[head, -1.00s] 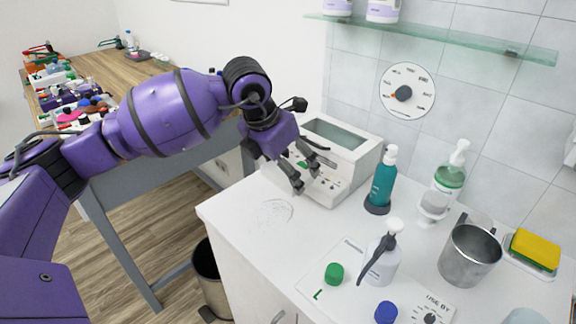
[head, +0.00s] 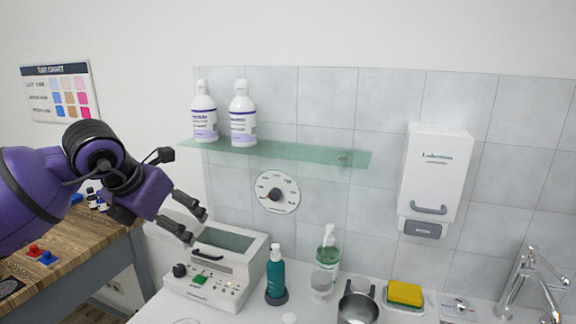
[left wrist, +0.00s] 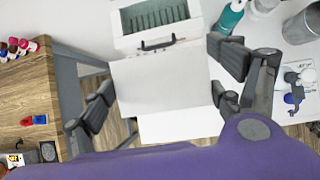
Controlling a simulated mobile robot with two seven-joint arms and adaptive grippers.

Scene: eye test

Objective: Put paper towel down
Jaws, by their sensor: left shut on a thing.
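My left gripper (head: 183,218) is above and left of a white box-shaped device (head: 228,283) on the counter. In the left wrist view its fingers (left wrist: 162,82) stand apart on either side of a plain white, flat, sheet-like thing, apparently the paper towel (left wrist: 160,88). This covers the front of the device below the handle. In the head view the white thing is hard to make out against the pale wall, and I cannot tell its exact shape. My right gripper does not show.
On the counter stand a teal pump bottle (head: 275,275), a clear green-labelled bottle (head: 327,255), a metal cup (head: 357,305) and a yellow sponge (head: 405,293). A glass shelf (head: 290,154) and a wall dispenser (head: 437,175) are above. A wooden table (head: 75,262) is at left.

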